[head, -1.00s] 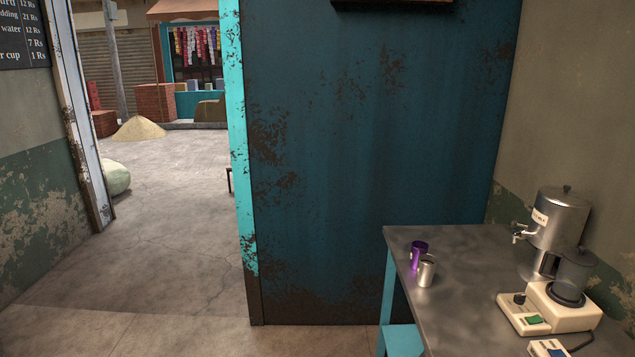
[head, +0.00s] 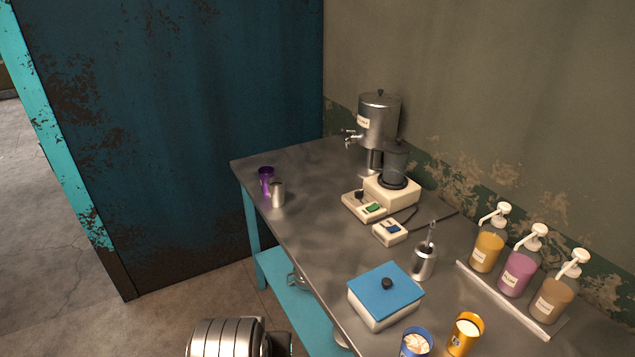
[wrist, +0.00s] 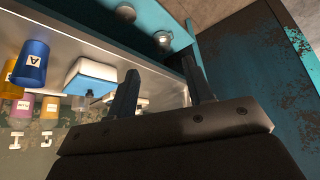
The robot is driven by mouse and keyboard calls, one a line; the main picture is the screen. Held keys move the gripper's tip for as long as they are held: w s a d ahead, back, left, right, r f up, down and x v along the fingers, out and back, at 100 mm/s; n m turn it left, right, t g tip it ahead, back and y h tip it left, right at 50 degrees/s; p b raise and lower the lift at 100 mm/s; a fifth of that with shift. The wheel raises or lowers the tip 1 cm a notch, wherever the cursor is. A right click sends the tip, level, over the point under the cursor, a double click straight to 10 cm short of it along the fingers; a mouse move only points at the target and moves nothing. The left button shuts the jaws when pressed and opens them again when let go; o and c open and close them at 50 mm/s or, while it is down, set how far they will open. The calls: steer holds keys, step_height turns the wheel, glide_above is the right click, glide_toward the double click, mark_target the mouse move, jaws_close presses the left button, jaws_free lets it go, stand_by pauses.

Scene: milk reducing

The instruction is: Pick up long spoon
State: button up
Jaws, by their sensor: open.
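In the head view, a metal cup (head: 423,264) stands on the table behind the blue-lidded box. Thin handles of a long spoon or similar utensils (head: 431,236) stick up out of it; their lower ends are hidden inside the cup. My gripper (wrist: 160,48) shows only in the wrist view, with its two fingers apart and nothing between them. It is near the table edge, apart from the cup. I cannot make out the spoon in the wrist view.

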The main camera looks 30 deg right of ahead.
steer(key=w+d+r+m+g, duration=0.25)
steer(key=w+d+r, duration=0.35)
steer(key=d+r, duration=0.3)
step_height(320, 180, up, 6)
steer(key=m+g+y, duration=0.3)
steer(key=m, duration=0.7)
glide_above(432, 227)
step_height(432, 227, down, 17)
steer(key=shift+w+d+f, duration=0.1)
steer(key=shift+d+f, duration=0.05)
steer(key=shift+c, duration=0.5)
jaws_close()
